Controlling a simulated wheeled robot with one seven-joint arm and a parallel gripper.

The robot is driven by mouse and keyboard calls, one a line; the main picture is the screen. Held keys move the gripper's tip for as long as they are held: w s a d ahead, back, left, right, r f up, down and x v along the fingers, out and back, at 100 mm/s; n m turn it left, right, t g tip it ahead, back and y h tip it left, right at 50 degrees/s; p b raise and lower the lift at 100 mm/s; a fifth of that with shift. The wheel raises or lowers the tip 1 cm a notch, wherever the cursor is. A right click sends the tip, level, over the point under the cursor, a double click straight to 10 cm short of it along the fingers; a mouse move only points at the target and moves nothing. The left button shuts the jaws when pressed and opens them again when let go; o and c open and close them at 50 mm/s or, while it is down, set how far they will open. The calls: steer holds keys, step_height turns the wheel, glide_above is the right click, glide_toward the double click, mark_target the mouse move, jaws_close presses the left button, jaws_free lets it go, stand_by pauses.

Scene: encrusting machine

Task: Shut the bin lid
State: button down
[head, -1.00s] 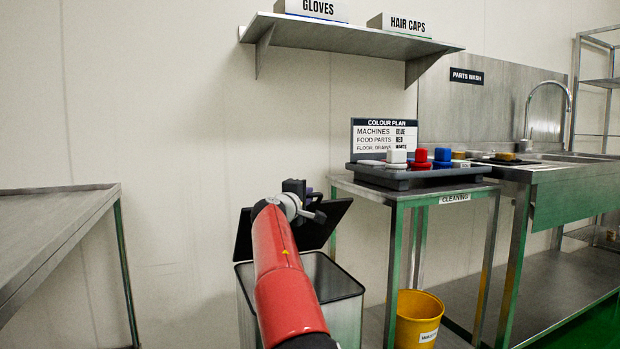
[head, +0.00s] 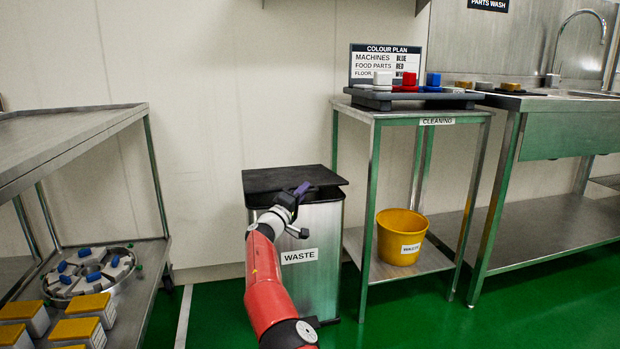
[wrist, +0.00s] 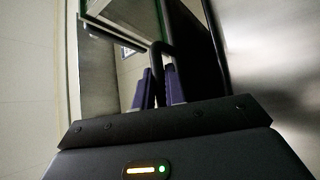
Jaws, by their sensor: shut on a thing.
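The waste bin (head: 322,270) is a steel box with a WASTE label, standing on the floor between the two tables. Its black lid (head: 285,177) lies over the top, nearly flat, with a dark gap showing under its front edge. In the wrist view the purple fingers (wrist: 162,88) stand close together beside a thin dark bar-like part, probably of the lid. The exact contact is partly hidden.
A cleaning table (head: 400,112) stands right of the bin, with a yellow bucket (head: 400,237) on its lower shelf. A steel table (head: 70,135) is at the left, with yellow-topped boxes (head: 85,305) on its lower shelf. Green floor is clear around the bin's front.

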steer(key=shift+m+t+h, duration=0.3)
steer(key=shift+m+h, duration=0.2)
steer(key=shift+m, duration=0.3)
steer(key=shift+d+f, duration=0.1)
steer(key=shift+f, duration=2.5)
steer(key=shift+f, duration=0.15)
steer(key=c, duration=1.5)
jaws_free()
steer(key=shift+o, duration=0.2)
steer(key=shift+s, duration=0.1)
steer(key=shift+s+a+f, duration=0.2)
steer(key=shift+s+a, duration=0.1)
steer(key=shift+a, duration=0.25)
steer(key=b+v, duration=0.1)
steer(key=v, duration=0.5)
steer(key=shift+s, duration=0.25)
